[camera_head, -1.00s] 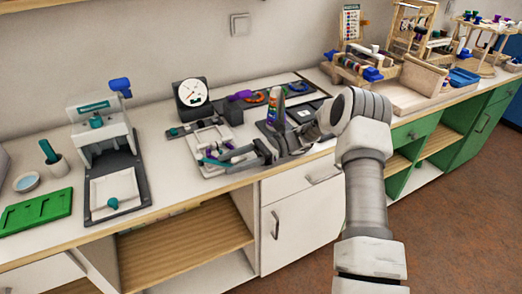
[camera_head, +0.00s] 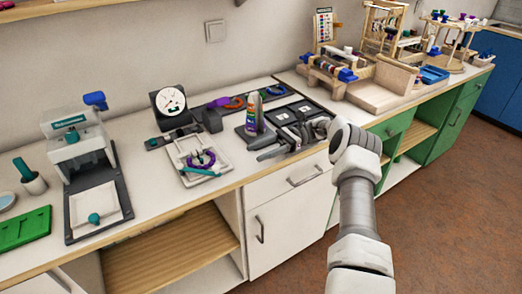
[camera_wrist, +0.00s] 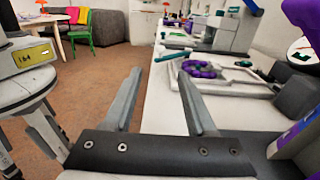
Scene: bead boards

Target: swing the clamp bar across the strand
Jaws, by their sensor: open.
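A white board (camera_head: 185,150) with a raised rim lies on the counter. On it is a curved purple strand (camera_head: 206,160), also seen in the wrist view (camera_wrist: 200,69). A teal bar (camera_head: 200,172) lies along the strand's front side, close to its open end; I take it as the clamp bar.
A dial gauge (camera_head: 171,102) stands behind the board. A patterned bottle (camera_head: 254,112) and black trays (camera_head: 298,112) stand close to my gripper. A white press (camera_head: 75,140) is at the left, wooden racks (camera_head: 385,85) at the right. Bare counter lies left of the board.

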